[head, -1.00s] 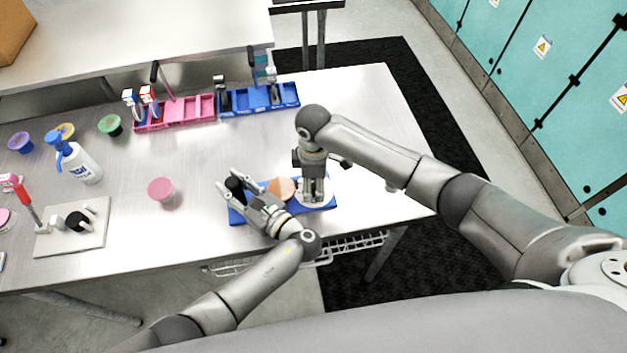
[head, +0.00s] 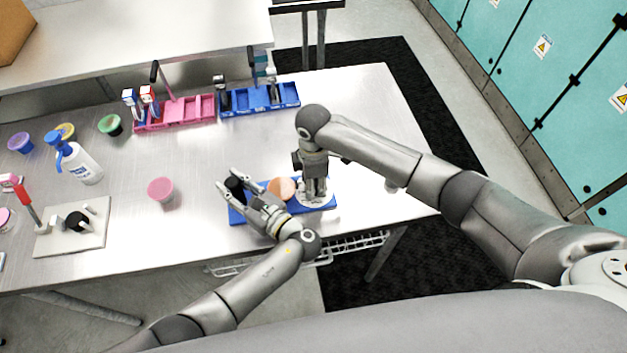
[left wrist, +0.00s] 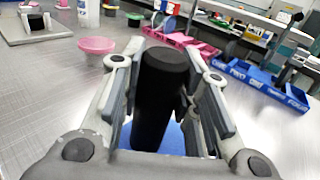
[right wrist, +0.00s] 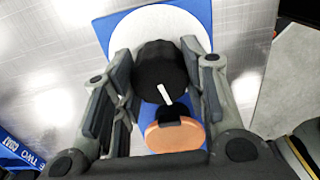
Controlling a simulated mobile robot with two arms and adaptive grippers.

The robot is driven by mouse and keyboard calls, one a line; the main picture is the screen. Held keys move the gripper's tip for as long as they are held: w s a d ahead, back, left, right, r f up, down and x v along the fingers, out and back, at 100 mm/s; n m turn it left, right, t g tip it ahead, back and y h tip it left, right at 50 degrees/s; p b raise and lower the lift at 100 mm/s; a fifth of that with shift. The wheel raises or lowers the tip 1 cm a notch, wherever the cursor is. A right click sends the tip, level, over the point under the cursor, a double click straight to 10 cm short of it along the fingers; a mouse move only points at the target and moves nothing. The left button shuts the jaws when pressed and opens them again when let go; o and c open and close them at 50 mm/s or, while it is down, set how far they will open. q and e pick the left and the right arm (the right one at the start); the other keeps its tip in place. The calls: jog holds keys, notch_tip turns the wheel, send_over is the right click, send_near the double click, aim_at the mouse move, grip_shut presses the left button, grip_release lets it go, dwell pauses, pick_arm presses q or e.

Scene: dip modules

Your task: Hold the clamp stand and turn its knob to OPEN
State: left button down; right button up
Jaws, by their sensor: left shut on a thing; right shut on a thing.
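The clamp stand has a blue base (head: 237,216) near the table's front edge. A black upright post (head: 235,187) stands at its left end, an orange disc (head: 281,188) at its middle and a white dial (head: 303,200) at its right. My left gripper (head: 231,182) is shut around the black post, seen between its fingers in the left wrist view (left wrist: 160,95). My right gripper (head: 314,195) points down over the dial, shut on the black knob (right wrist: 160,68). A white pointer mark on the knob faces the orange disc in the right wrist view. No dial lettering is readable.
A pink-lidded cup (head: 161,189) stands left of the stand. A white plate (head: 95,236) with a black knob lies further left. A pink tray (head: 178,113) and a blue tray (head: 285,97) are behind. The right of the table is mostly clear.

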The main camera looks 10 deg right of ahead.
jog(key=n, duration=0.4)
jog(key=shift+n, duration=0.3)
jog(key=n, duration=0.3)
jog(key=shift+n, duration=0.3)
jog(key=n, duration=0.3)
jog(key=shift+n, duration=2.2)
jog(key=shift+s, duration=0.1)
jog(key=o, duration=1)
